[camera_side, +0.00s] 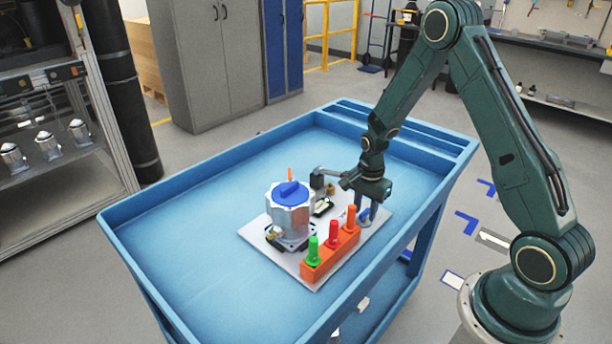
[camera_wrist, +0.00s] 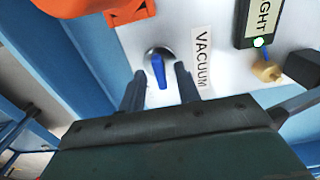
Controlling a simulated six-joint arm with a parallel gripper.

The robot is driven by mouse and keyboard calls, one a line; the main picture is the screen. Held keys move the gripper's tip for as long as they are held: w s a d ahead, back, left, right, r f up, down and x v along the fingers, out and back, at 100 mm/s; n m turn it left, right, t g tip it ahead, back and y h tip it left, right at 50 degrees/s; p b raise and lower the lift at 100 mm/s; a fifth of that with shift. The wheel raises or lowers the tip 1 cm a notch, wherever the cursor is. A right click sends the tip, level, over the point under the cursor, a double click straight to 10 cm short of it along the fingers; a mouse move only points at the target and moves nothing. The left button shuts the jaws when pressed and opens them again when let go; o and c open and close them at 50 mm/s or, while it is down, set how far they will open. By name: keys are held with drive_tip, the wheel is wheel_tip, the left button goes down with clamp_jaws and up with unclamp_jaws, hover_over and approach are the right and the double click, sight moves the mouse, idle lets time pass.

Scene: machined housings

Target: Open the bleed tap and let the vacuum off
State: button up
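A blue tap lever (camera_wrist: 158,72) on a round metal base shows in the wrist view, beside a label reading VACUUM (camera_wrist: 202,58). No tap is visibly marked as the bleed tap. A small brass fitting (camera_wrist: 267,72) sits to the right of the label. My gripper (camera_wrist: 159,84) is open, with one finger on each side of the blue lever and gaps between. In the side view my gripper (camera_side: 369,192) is low over the right part of the white plate (camera_side: 262,243), and the blue lever (camera_side: 364,214) shows just below it. A metal housing (camera_side: 290,218) with a blue top stands on the plate.
An orange block (camera_side: 318,268) holding green, red and orange plugs lies along the plate's front right edge, close to the tap. A black box (camera_wrist: 262,22) with partly visible lettering and a lit green lamp is near the brass fitting. The blue cart's left side is clear.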

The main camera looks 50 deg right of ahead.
clamp_jaws()
drive_tip(key=shift+n, duration=0.3)
drive_tip(key=n, duration=1.6)
drive_tip(key=shift+n, duration=0.4)
idle(0.3)
